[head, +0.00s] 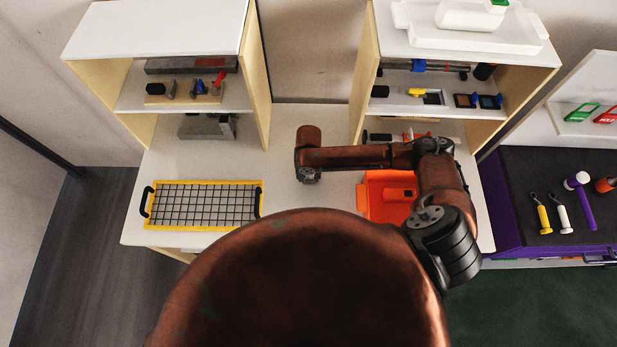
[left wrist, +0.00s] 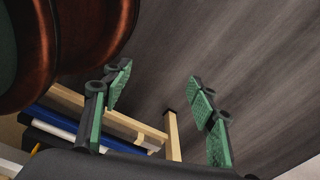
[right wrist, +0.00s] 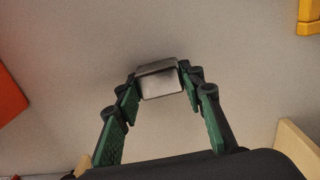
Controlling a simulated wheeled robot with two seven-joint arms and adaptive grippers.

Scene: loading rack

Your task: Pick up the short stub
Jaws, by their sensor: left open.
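The short stub (right wrist: 160,84) is a small grey metal block with a bent-looking top face, seen in the right wrist view. My right gripper (right wrist: 159,88) has its green-padded fingertips against both sides of it and appears shut on it. I cannot tell whether the stub touches the white surface below. In the head view my right gripper (head: 308,175) points down over the bare middle of the white table; its fingers and the stub are hidden under my wrist. My left gripper (left wrist: 160,88) is open and empty in the left wrist view, above dark floor.
A yellow-rimmed wire basket (head: 205,183) stands left on the table (head: 282,125), an orange bin (head: 372,205) right, partly behind my arm. Two shelf units (head: 255,75) (head: 365,80) hold blocks and tools at the back. A purple tool bench (head: 510,215) stands at the right.

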